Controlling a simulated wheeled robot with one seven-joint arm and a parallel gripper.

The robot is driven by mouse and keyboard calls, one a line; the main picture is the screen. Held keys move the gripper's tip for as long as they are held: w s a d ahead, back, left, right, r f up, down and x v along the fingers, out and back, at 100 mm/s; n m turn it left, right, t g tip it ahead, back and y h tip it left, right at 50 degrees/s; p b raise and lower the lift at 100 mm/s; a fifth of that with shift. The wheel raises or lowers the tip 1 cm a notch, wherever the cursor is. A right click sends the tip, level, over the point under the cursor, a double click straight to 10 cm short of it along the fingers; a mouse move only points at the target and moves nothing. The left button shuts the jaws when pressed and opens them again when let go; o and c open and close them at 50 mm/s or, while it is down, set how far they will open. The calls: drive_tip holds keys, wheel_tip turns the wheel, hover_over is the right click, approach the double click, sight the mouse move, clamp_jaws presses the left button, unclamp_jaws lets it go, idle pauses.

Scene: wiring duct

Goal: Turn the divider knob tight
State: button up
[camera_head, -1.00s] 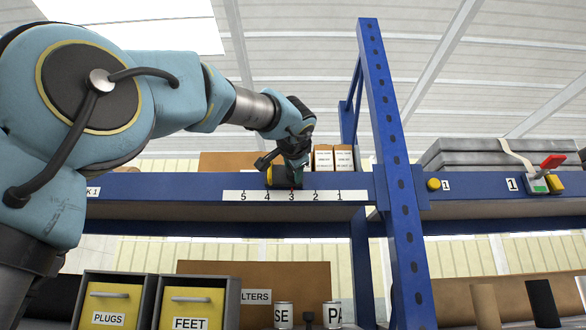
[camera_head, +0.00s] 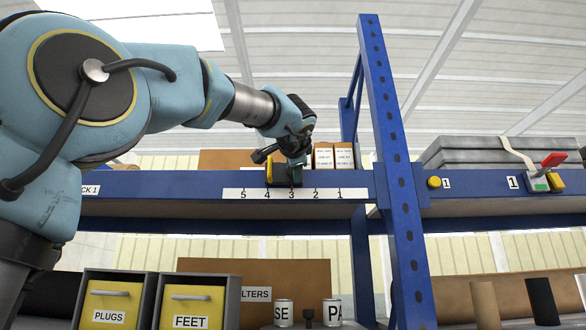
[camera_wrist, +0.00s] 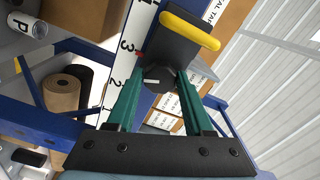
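The divider (camera_wrist: 178,45) is a dark block with a yellow bar along one edge. It stands at the shelf's front, near the 3 and 4 of the number strip (camera_head: 252,195). A red mark on the strip shows by the 3 in the wrist view. The divider knob (camera_wrist: 157,79) is round and black with a short white line on its face. In the head view my gripper (camera_head: 296,165) is in front of the divider and hides the knob.
White-labelled boxes (camera_head: 334,157) stand on the shelf right of my gripper. A blue upright (camera_head: 395,170) rises farther right. Yellow-fronted bins (camera_head: 190,306) and cans (camera_head: 284,312) are on the level below. The space before the shelf's front is open.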

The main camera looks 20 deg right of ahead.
drive_tip(key=o, duration=0.4)
drive_tip(key=shift+s, duration=0.1)
drive_tip(key=b+v, duration=0.3)
drive_tip(key=v, duration=0.7)
drive_tip(key=shift+s+a, duration=0.2)
drive_tip(key=shift+s, duration=0.05)
